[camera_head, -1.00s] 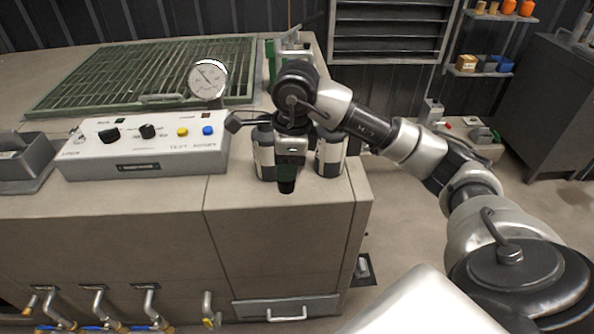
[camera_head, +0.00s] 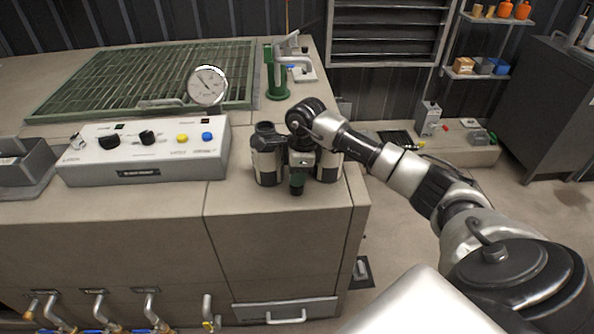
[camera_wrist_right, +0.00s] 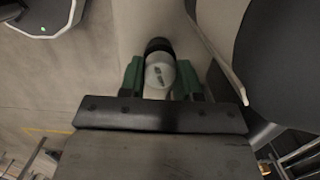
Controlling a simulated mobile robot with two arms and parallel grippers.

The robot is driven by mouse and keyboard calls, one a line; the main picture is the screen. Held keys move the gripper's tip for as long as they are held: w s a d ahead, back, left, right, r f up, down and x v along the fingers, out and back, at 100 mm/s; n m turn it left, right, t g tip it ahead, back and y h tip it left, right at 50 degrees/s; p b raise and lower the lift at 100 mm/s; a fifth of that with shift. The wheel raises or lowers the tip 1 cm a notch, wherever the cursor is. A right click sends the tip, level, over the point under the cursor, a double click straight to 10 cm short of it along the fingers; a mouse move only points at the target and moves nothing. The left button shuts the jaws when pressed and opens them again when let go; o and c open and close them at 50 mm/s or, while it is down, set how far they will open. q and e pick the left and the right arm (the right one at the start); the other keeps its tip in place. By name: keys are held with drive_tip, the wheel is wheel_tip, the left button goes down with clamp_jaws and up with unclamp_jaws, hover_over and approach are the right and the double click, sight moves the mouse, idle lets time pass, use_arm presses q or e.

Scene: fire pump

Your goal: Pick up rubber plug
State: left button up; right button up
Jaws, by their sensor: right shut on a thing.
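In the right wrist view, the rubber plug (camera_wrist_right: 158,72) is a short round piece with a pale grey end and a black band. It sits between the green fingers of my right gripper (camera_wrist_right: 160,80), which is shut on it. My left gripper is not in view.
A control box (camera_head: 145,152) and a round gauge (camera_head: 208,86) are to the left. A green stand (camera_head: 274,82) and a green grating (camera_head: 150,75) are behind. The floor right of the counter is open.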

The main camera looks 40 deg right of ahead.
drive_tip(key=shift+f, duration=0.2)
drive_tip(key=o, duration=1)
drive_tip(key=shift+r, duration=0.1)
